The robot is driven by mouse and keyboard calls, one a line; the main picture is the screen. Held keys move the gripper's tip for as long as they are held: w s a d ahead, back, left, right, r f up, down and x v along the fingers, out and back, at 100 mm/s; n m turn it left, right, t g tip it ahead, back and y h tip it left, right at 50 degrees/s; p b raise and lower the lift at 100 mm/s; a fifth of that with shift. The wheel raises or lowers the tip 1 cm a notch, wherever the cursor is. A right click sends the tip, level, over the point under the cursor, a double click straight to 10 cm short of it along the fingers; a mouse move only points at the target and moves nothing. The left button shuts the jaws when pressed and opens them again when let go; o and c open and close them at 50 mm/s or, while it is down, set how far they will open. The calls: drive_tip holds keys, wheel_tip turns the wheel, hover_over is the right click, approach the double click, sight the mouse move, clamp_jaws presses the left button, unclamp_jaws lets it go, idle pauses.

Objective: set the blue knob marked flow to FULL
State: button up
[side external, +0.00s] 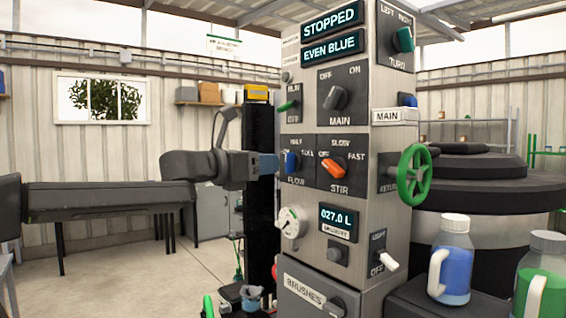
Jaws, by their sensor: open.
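The blue knob (291,162) sits on the dark plate marked FLOW on the front of the grey panel column (348,205). HALF is printed above it and FULL to its upper right; the left part of the plate is hidden by my gripper. The knob's handle looks about upright, but its exact setting is hard to read. My gripper (272,166) is open and comes in from the left, level with the knob and just to its left. I cannot tell whether the fingers touch the knob.
The orange STIR knob (334,168) is close on the right of the blue one. A green knob (288,105) and the MAIN knob (336,98) sit above, a gauge (291,222) below. A green handwheel (413,175) juts out right. Jugs (452,258) stand at lower right.

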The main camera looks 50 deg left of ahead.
sight(286, 161)
drive_tip(key=shift+w, duration=2.7)
clamp_jaws()
